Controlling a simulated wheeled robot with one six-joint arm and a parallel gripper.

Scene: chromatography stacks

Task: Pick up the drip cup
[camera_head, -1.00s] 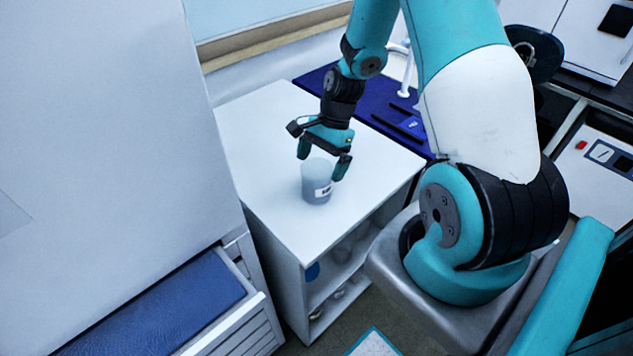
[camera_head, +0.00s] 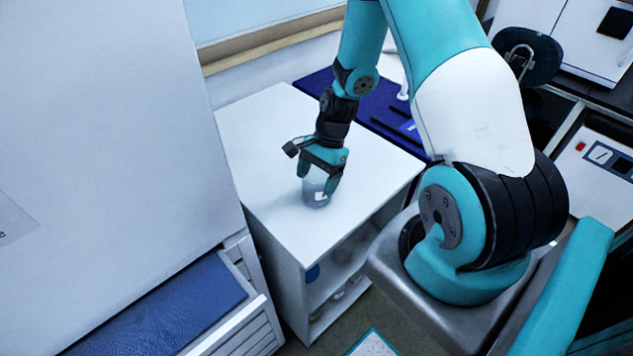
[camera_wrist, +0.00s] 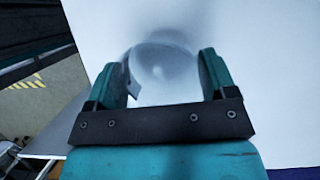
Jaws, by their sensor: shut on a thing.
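The drip cup (camera_head: 314,194) is a small translucent grey cup with a pale label, upright on the white cabinet top. My gripper (camera_head: 317,185) is lowered over it from above, with one finger on each side, shut on the cup. In the wrist view the cup's round rim (camera_wrist: 158,72) shows between the two teal fingers of my gripper (camera_wrist: 168,78). The fingers hide part of the cup's sides in the head view.
The white cabinet top (camera_head: 260,150) is otherwise clear around the cup. A dark blue mat (camera_head: 385,115) lies behind it. A tall pale panel (camera_head: 110,110) stands close on the left, with an open blue-lined drawer (camera_head: 170,310) below. Open shelves (camera_head: 345,270) hold small items.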

